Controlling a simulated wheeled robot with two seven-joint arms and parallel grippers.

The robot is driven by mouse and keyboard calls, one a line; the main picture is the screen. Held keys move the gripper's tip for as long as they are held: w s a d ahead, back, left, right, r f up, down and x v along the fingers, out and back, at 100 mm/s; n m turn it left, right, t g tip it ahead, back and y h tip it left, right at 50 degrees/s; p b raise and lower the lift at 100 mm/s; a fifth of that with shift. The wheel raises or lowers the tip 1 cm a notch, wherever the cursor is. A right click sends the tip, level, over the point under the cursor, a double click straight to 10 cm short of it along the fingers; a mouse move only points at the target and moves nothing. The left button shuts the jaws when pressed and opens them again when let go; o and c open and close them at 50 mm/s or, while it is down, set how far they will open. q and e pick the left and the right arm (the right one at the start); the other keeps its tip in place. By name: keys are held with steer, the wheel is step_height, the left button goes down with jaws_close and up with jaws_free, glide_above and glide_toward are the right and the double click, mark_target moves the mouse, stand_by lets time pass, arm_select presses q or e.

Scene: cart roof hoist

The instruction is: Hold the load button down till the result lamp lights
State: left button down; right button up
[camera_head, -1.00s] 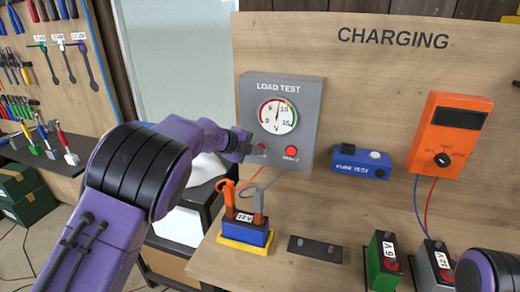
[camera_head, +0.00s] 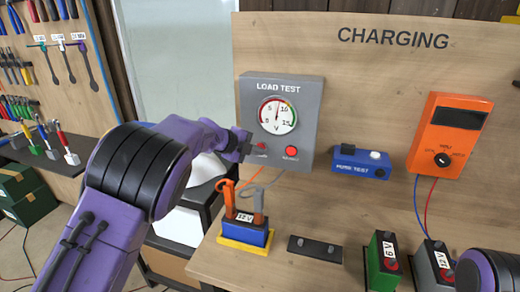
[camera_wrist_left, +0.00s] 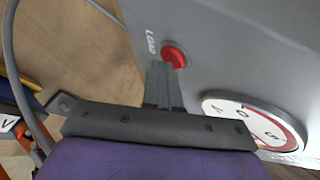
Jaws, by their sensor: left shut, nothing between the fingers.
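The grey load test box (camera_head: 308,110) stands against the back board, with a round dial (camera_head: 277,116) whose needle points near the top. The red load button (camera_head: 262,146) is at its lower left and also shows in the left wrist view (camera_wrist_left: 174,55), beside the word LOAD. A round red lamp (camera_head: 291,152) sits to its right; I cannot tell whether it is lit. My left gripper (camera_head: 248,150) is shut and empty. In the left wrist view its fingertips (camera_wrist_left: 164,70) are at the button's edge; whether they press it is unclear. My right gripper is out of view.
A blue battery (camera_head: 245,234) with orange and grey clamps stands below the box in a yellow tray. A blue tester (camera_head: 360,164) and an orange meter (camera_head: 452,130) are to the right. Green and grey batteries (camera_head: 383,258) stand at the front right.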

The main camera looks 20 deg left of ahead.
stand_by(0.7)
arm_select(q)
steer(key=shift+s, duration=0.8)
steer(key=s+b, duration=0.1)
steer(key=s, duration=0.4)
steer(key=shift+a+b, duration=0.1)
steer(key=shift+b, duration=0.2)
